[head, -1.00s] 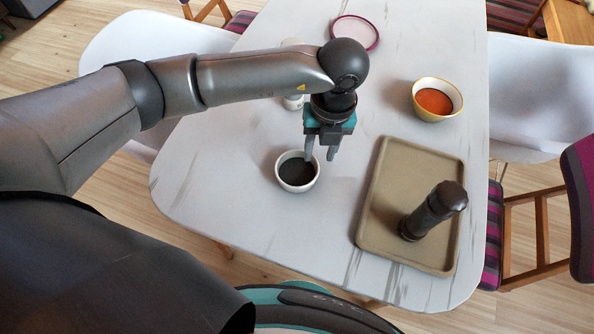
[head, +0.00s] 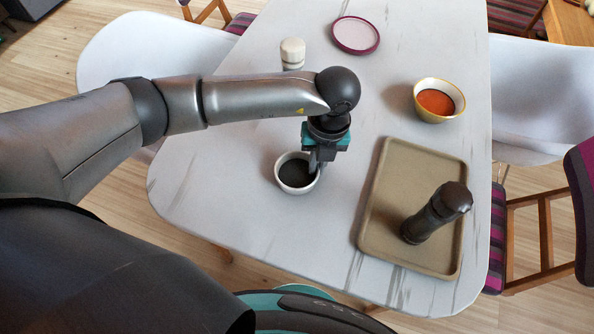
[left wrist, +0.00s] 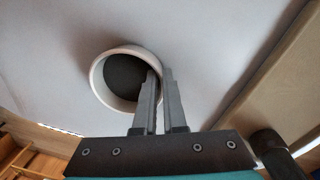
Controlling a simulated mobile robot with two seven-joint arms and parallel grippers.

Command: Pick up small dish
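The small dish (head: 281,182) is a round white bowl, dark inside, upright on the table near its front left. It also shows in the left wrist view (left wrist: 97,88). My left gripper (head: 318,168) points down at the dish's right side. In the left wrist view its fingers (left wrist: 160,90) are close together, one inside the dish and one outside, pinching the rim. Part of the rim is hidden by the fingers. The dish appears to rest on the table. My right gripper is in neither view.
A tan tray (head: 375,215) with a dark upright mill (head: 437,212) stands to the right. Beyond are a yellow-rimmed bowl (head: 427,112) with orange contents, a magenta-rimmed plate (head: 356,35) and a pale-topped shaker (head: 292,53). White chairs flank the table (head: 230,195).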

